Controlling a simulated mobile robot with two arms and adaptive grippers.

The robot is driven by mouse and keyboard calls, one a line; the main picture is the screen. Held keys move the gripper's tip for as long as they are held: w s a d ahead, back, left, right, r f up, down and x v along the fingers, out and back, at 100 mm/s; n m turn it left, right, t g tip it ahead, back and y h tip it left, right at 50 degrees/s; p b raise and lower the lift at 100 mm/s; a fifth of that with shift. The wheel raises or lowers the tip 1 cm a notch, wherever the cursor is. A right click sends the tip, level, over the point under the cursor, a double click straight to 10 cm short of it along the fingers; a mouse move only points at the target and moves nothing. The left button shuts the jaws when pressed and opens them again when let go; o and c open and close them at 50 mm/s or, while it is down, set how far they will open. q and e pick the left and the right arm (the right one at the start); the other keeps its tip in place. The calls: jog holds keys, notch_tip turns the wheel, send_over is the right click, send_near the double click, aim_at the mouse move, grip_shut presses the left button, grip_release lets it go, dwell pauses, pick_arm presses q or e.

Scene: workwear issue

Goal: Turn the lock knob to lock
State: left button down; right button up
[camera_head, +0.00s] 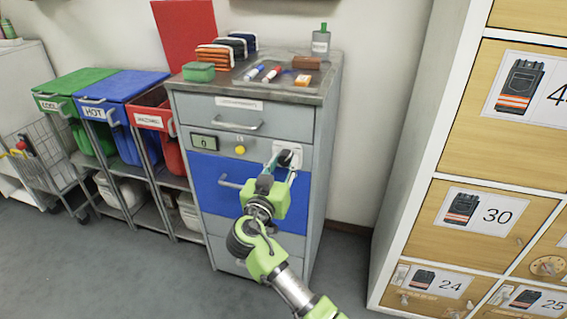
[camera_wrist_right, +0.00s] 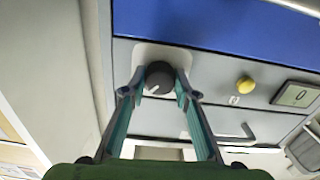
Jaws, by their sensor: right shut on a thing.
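The lock knob (camera_head: 287,157) is dark and round, on a pale plate (camera_head: 279,146) at the upper right of the grey cabinet's front. In the right wrist view the knob (camera_wrist_right: 160,76) shows between my fingertips, with a short light mark on its face. My right gripper (camera_head: 285,163) is shut on the knob, one finger on each side, and it also shows in the right wrist view (camera_wrist_right: 160,84). The fingers partly cover the knob in the head view. My left gripper is not in view.
A yellow button (camera_head: 240,150) and a small display (camera_head: 205,142) reading 0 sit left of the knob. A drawer (camera_head: 250,112) is above, a blue drawer front (camera_head: 211,176) below. Markers and folded items lie on the cabinet top. Numbered lockers (camera_head: 489,211) stand right; coloured bins (camera_head: 128,112) left.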

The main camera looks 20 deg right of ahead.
jog(key=shift+n, duration=0.4)
jog(key=n+p, duration=0.2)
jog(key=n, duration=0.4)
jog(key=shift+r, duration=0.2)
jog(key=n+p, duration=0.3)
jog(key=n, duration=0.2)
jog(key=shift+d+r+n, duration=0.1)
jog(key=shift+n, duration=0.2)
jog(key=n+p, duration=0.3)
jog(key=n, duration=0.1)
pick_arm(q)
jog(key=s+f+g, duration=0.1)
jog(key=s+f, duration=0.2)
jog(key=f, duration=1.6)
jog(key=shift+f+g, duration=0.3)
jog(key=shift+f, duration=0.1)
pick_arm(e)
jog(key=shift+n, duration=0.5)
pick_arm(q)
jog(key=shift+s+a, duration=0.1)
pick_arm(e)
jog(key=o, duration=1.1)
jog(key=shift+f, duration=0.2)
